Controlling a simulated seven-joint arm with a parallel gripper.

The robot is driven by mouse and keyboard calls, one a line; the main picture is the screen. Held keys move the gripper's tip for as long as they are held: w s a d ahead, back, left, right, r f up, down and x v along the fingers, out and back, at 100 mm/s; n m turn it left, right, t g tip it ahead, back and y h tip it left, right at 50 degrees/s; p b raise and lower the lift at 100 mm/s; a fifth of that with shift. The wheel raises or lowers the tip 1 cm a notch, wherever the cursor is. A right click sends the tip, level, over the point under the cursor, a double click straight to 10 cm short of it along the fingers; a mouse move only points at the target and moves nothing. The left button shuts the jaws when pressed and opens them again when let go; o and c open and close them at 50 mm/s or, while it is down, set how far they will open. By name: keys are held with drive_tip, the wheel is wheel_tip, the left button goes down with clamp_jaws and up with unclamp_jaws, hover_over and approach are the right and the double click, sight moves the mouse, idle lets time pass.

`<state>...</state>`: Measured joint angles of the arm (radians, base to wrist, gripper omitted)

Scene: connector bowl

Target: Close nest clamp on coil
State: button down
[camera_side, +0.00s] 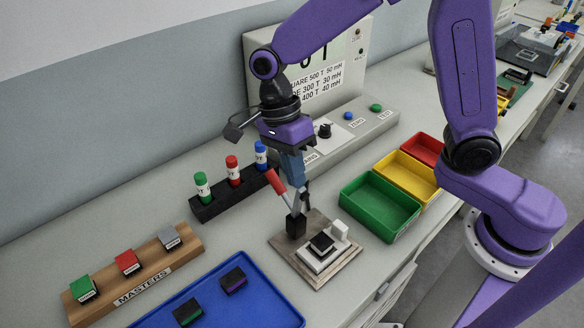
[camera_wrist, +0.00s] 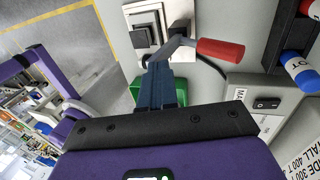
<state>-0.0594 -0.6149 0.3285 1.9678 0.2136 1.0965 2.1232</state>
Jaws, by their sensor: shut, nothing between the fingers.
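The nest (camera_side: 312,262) is a pale block on a wooden plate. A dark square coil (camera_side: 322,243) sits in it, also in the wrist view (camera_wrist: 146,27). The clamp stands at the nest's left edge on a black block (camera_side: 296,226). Its red handle (camera_side: 276,182) points up and leans left; in the wrist view the red handle (camera_wrist: 220,50) lies right of the fingers. My gripper (camera_side: 299,184) is shut and empty, its blue fingers close beside the clamp's metal lever. In the wrist view the fingertips (camera_wrist: 160,68) overlap the lever's lower end; I cannot tell whether they touch.
Green (camera_side: 380,208), yellow (camera_side: 406,175) and red (camera_side: 424,149) bins stand right of the nest. A rack with capped bottles (camera_side: 233,172) stands behind left. A blue tray (camera_side: 265,300) with dark blocks and a masters rack (camera_side: 140,282) lie left. A meter console (camera_side: 350,135) stands behind.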

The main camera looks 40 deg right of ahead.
drive_tip(key=shift+s, duration=0.3)
drive_tip(key=shift+s+f, duration=0.1)
drive_tip(key=shift+s, duration=0.9)
drive_tip(key=shift+t, duration=0.8)
drive_tip(key=s+f, duration=0.1)
drive_tip(key=s, duration=0.1)
drive_tip(key=s+f, duration=0.1)
drive_tip(key=s, duration=0.1)
drive_tip(key=s+f, duration=0.2)
drive_tip(key=s, duration=0.1)
drive_tip(key=shift+s+f, duration=0.3)
drive_tip(key=shift+f, duration=0.15)
drive_tip(key=shift+w+r, duration=0.35)
drive_tip(key=shift+r, duration=0.1)
wheel_tip(320, 180, up, 11)
drive_tip(key=s, duration=0.2)
drive_tip(key=shift+s+r, duration=0.2)
drive_tip(key=shift+s, duration=0.15)
